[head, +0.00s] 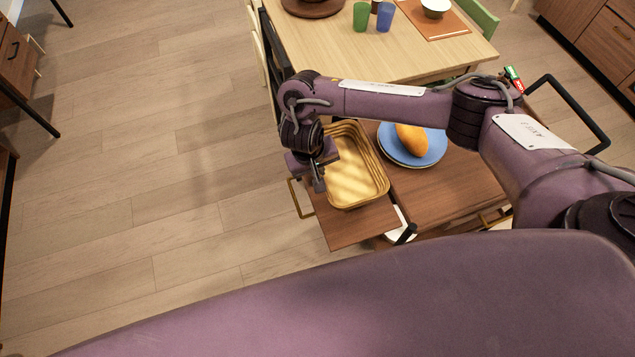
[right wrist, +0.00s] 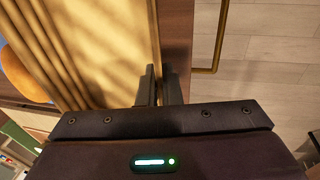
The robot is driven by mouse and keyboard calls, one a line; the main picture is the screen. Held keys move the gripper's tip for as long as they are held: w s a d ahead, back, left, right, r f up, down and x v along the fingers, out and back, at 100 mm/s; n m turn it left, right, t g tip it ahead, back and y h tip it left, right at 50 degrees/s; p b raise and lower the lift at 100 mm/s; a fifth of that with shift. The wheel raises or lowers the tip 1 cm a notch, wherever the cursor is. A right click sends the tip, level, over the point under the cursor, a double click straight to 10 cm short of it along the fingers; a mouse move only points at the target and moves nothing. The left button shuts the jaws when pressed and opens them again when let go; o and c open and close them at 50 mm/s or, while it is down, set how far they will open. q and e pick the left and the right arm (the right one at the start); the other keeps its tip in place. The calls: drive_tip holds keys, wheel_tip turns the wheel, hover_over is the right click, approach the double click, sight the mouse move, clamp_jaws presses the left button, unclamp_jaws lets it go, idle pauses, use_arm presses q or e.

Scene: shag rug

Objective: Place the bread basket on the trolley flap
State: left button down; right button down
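The bread basket (head: 357,182), a yellow-tan rectangular basket, rests on the brown wooden trolley flap (head: 350,228) in the head view. It appears empty and sits towards the flap's inner side, by the trolley top (head: 445,192). My right gripper (head: 318,180) is at the basket's left wall. In the right wrist view, the fingers (right wrist: 159,88) are close together with the basket's wall (right wrist: 155,40) running into the narrow gap between them. The basket also fills the upper left of that view (right wrist: 100,45). My left gripper is not in view.
A blue plate (head: 388,148) with an orange-yellow food item (head: 411,139) stands on the trolley top beside the basket. A brass loop (head: 297,203) sticks out at the flap's left edge. A dining table (head: 330,45) with cups stands behind. The floor at left is clear.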

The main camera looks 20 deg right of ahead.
drive_tip(key=shift+d+f, duration=0.1)
drive_tip(key=shift+f, duration=0.55)
drive_tip(key=b+x, duration=0.3)
drive_tip(key=shift+s+a+f, duration=0.2)
drive_tip(key=shift+a+f, duration=0.15)
drive_tip(key=shift+f, duration=0.1)
drive_tip(key=shift+w+r, duration=0.1)
drive_tip(key=c, duration=1.6)
unclamp_jaws()
drive_tip(key=p+v, duration=0.7)
drive_tip(key=v, duration=0.5)
drive_tip(key=shift+p, duration=0.35)
